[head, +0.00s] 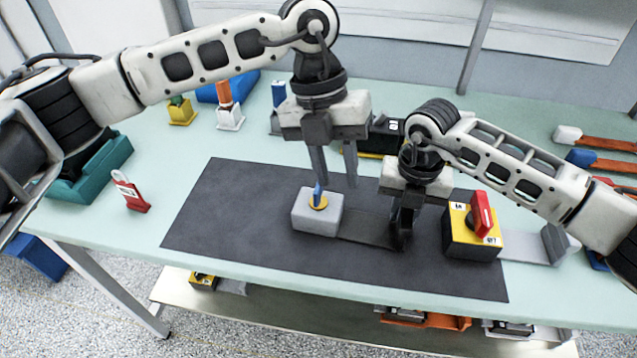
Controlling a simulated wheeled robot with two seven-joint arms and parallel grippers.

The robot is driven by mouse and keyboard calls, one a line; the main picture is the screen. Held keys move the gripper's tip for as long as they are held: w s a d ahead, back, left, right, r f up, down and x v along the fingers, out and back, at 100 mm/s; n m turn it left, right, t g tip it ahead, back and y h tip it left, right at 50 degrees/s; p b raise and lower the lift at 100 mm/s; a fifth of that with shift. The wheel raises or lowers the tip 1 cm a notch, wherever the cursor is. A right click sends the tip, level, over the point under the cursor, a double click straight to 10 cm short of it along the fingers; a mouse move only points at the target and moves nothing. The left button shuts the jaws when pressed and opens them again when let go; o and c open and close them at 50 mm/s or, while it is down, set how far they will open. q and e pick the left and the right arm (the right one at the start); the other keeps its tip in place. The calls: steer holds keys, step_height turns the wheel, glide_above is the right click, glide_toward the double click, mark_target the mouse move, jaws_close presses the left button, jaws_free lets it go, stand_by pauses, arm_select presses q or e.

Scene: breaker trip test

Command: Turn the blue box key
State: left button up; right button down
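The blue key (317,193) stands upright in a yellow disc on top of a light grey box (307,220), on the dark mat. A flat dark plate (365,229) runs from this box to the right. My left gripper (335,180) is just above the box, pointing down. Its two fingers are apart, the left one close to the top of the key; I cannot tell whether they touch. My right gripper (402,240) points down at the right end of the plate. Its dark fingers overlap there, and whether they are shut on an upright part is hidden.
A yellow and black box (463,240) with a red key (481,213) stands right of my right gripper. A red tag (131,194) lies at left. Several small boxes line the back. The front of the dark mat (270,255) is clear.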

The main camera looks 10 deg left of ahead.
mark_target(318, 185)
arm_select(q)
steer(key=w+a+r+t+y, duration=0.2)
steer(key=w+a+r+y, duration=0.1)
steer(key=w, duration=0.1)
steer(key=shift+n, duration=0.3)
step_height(318, 185, down, 12)
steer(key=shift+a+r, duration=0.1)
steer(key=shift+r, duration=0.05)
jaws_close()
